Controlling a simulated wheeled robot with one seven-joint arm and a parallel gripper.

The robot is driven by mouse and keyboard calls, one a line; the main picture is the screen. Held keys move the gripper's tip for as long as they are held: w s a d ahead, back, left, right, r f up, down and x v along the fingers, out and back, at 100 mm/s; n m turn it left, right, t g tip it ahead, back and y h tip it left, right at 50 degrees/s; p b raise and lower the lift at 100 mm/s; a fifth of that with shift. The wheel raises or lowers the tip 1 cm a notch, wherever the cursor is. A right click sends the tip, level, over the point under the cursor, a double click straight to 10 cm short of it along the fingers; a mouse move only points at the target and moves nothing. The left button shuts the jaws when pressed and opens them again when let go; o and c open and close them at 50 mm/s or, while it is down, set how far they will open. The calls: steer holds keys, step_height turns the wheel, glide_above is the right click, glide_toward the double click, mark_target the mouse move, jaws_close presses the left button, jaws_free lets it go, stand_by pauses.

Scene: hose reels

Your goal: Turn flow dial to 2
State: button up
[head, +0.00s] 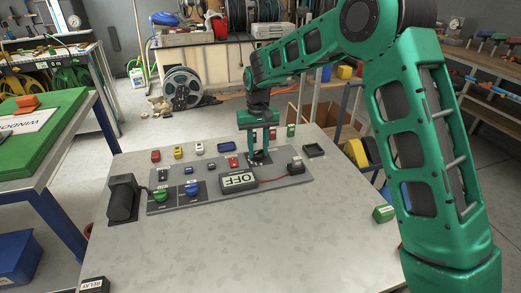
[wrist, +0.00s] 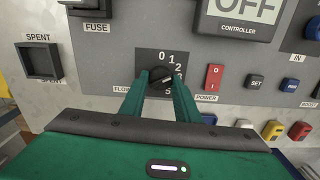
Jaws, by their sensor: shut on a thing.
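The flow dial (wrist: 161,74) is a black knob on a dark square plate with numbers around its edge; 0, 1 and 2 show at its top and right. My gripper (wrist: 160,80) has its two green fingers closed on the sides of the knob. Which number the knob points to cannot be told, as the fingers hide part of the plate. In the head view my gripper (head: 258,158) reaches down to the panel behind the controller, and the dial is mostly hidden there.
The controller (wrist: 243,12) display reads OFF. A red power switch (wrist: 214,77) sits close beside the dial. SET (wrist: 256,82) and PRG (wrist: 290,85) buttons are further right. A spent tray (wrist: 39,61) is at left.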

steer(key=shift+w+d+r, duration=0.15)
steer(key=shift+w+d, duration=0.05)
steer(key=shift+w, duration=0.05)
steer(key=o, duration=1)
steer(key=shift+o, duration=0.2)
steer(key=shift+s+a, duration=0.1)
step_height(320, 180, up, 11)
steer(key=shift+f, duration=0.2)
